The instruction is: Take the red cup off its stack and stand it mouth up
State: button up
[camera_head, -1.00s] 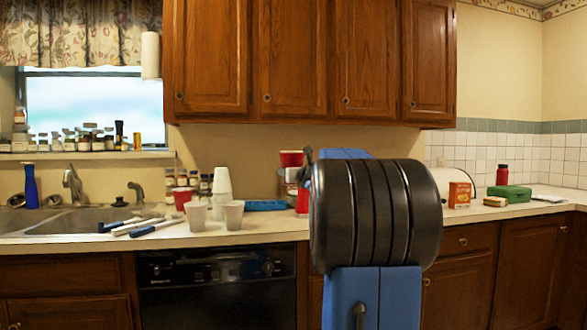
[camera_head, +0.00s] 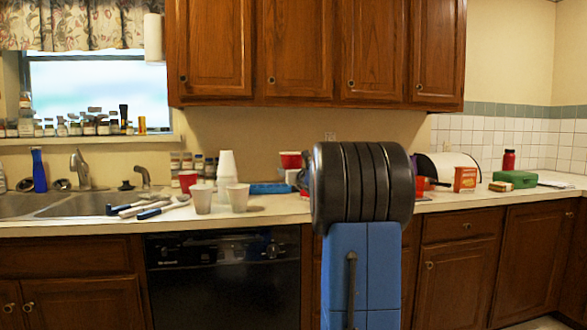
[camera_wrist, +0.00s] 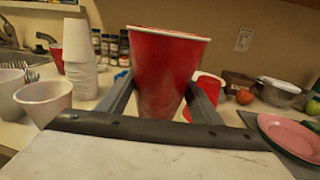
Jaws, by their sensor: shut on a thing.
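A red cup (camera_wrist: 168,72) with a white rim is upright, mouth up, between the two fingers of my gripper (camera_wrist: 165,100) in the wrist view. My gripper is shut on it. The same cup (camera_head: 290,160) appears to show just left of my arm in the head view, where my arm hides most of the gripper. Another red, white-rimmed thing (camera_wrist: 208,88) stands behind it to the right, partly hidden by the cup and a finger. What is directly beneath the held cup cannot be seen.
A tall white cup stack (camera_wrist: 77,60), two pale cups (camera_head: 202,198) (camera_head: 238,196) and another red cup (camera_head: 187,180) stand left. A pink plate (camera_wrist: 290,132) and metal pot (camera_wrist: 280,94) are right. Blue-handled utensils (camera_head: 148,208) lie near the sink (camera_head: 90,204).

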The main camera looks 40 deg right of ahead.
jog(key=shift+w+d+f, duration=0.25)
jog(key=shift+w+f, duration=0.25)
jog(key=shift+f, duration=0.2)
jog(key=shift+w+d+f, duration=0.15)
jog(key=shift+w+f, duration=0.15)
jog(key=shift+f, duration=4)
jog(key=shift+f, duration=0.5)
jog(key=o, duration=1.1)
jog(key=shift+c, duration=0.2)
jog(key=shift+s, duration=0.1)
